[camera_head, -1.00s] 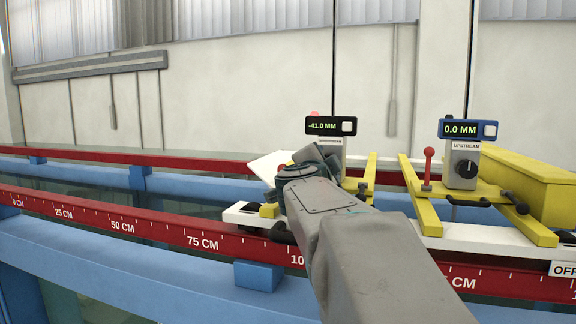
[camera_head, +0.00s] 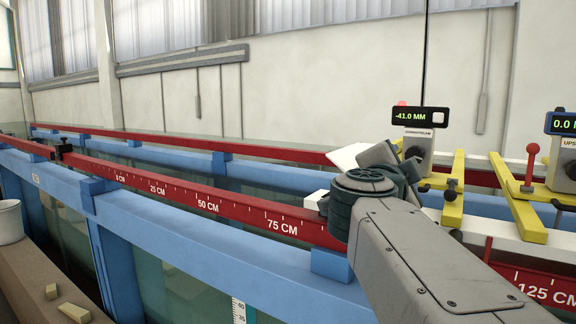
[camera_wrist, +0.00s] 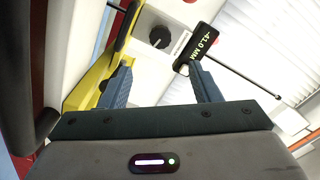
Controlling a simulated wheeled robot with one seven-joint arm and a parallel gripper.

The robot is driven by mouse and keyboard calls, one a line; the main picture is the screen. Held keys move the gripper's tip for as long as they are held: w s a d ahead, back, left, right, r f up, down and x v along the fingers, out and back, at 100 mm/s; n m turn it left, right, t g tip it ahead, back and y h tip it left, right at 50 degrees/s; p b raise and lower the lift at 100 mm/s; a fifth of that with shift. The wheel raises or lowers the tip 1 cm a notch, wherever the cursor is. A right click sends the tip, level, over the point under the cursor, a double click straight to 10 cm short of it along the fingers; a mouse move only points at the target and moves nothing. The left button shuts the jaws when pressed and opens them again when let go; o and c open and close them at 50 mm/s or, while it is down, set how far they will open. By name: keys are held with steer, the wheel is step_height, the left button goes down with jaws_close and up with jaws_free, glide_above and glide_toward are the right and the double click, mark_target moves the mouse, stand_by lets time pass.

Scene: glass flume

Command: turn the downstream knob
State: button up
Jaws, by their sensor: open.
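The downstream gauge (camera_head: 420,143) stands on a yellow carriage on the flume's rails, and its display (camera_head: 420,116) reads -41.0 MM. Its black knob (camera_wrist: 160,37) shows in the wrist view on the pale gauge body, beyond the fingertips and between them, slightly left of centre. My gripper (camera_wrist: 158,75) is open, with both blue-grey fingers apart and nothing between them. The fingers do not touch the knob. In the head view my arm's wrist hides the gripper and part of the gauge's lower body.
The upstream gauge (camera_head: 564,160) stands at the right edge on its own yellow carriage (camera_head: 520,205), with a red-topped lever (camera_head: 531,160). Red rails with a centimetre scale (camera_head: 200,198) run along the flume. A thin black rod (camera_wrist: 240,75) crosses beside the display.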

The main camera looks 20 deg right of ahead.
mark_target(414, 154)
steer(key=m+b, duration=0.1)
steer(key=m, duration=0.1)
steer(key=m+b, duration=0.3)
steer(key=m, duration=0.1)
steer(key=shift+w+d+f+b, duration=0.1)
steer(key=shift+d+f+b, duration=0.05)
steer(key=shift+f+b, duration=0.15)
steer(key=m+b, duration=0.3)
steer(key=m, duration=0.2)
steer(key=shift+r+m+h, duration=0.15)
steer(key=shift+m+h, duration=0.15)
steer(key=shift+m, duration=0.1)
steer(key=m+b, duration=0.3)
steer(key=m, duration=0.2)
steer(key=shift+m+b, duration=0.4)
steer(key=w+d+m, duration=0.2)
steer(key=w+d, duration=0.1)
steer(key=w+d+m, duration=0.2)
steer(key=d, duration=0.1)
steer(key=w+d+m, duration=0.3)
steer(key=d, duration=0.1)
steer(key=shift+w+r, duration=0.35)
steer(key=shift+r, duration=0.05)
